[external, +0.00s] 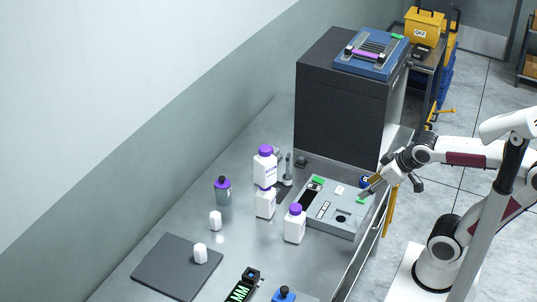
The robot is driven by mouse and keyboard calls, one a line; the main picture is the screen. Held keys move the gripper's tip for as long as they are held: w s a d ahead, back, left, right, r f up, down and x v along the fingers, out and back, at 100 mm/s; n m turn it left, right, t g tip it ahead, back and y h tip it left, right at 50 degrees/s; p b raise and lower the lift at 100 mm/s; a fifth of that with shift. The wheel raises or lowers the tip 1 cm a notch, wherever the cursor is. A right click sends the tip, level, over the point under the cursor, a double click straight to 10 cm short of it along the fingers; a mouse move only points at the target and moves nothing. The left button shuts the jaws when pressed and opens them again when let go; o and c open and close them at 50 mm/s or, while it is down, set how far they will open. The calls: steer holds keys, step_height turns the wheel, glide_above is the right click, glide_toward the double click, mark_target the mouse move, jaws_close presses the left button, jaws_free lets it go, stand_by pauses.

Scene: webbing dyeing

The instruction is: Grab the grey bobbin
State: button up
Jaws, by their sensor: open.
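I cannot pick out the grey bobbin for certain. A small pale piece (215,221) stands on the bench, and a similar one (200,253) stands on the dark mat (158,268); both look white to light grey. A slim grey upright piece (288,167) stands behind the white bottles. My gripper (372,187) is open at the right edge of the bench, over the right side of a grey panel box (335,222). I see nothing held in it. It is well to the right of the pale pieces.
A tall dark cabinet (340,105) carries a blue device (371,52) at the back. A black device with green letters (242,287) lies in front. The bench's left part is mostly clear.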

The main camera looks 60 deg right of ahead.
steer(key=w+d+t+h, duration=0.1)
steer(key=w+d+t, duration=0.1)
steer(key=w+d, duration=0.65)
steer(key=w+d+t+h, duration=0.15)
steer(key=w+d, duration=0.45)
steer(key=w, duration=0.6)
steer(key=w+d+f+n+t+y, duration=0.2)
steer(key=w+d+f+y, duration=0.1)
steer(key=w+f, duration=0.3)
steer(key=n+t+y, duration=0.1)
steer(key=y, duration=0.3)
glide_toward(288, 170)
steer(key=shift+w+d+r, duration=0.1)
steer(key=shift+w+r, duration=0.25)
steer(key=shift+w, duration=0.3)
steer(key=shift+w+d+r, duration=0.1)
steer(key=shift+w+r, duration=0.25)
steer(key=shift+w, duration=0.3)
steer(key=shift+w+a, duration=0.1)
steer(key=shift+x, duration=1.15)
steer(key=shift+w+f, duration=0.1)
steer(key=shift+d+x, duration=0.15)
steer(key=shift+x, duration=1.1)
steer(key=shift+d+x, duration=0.1)
steer(key=shift+x, duration=1.15)
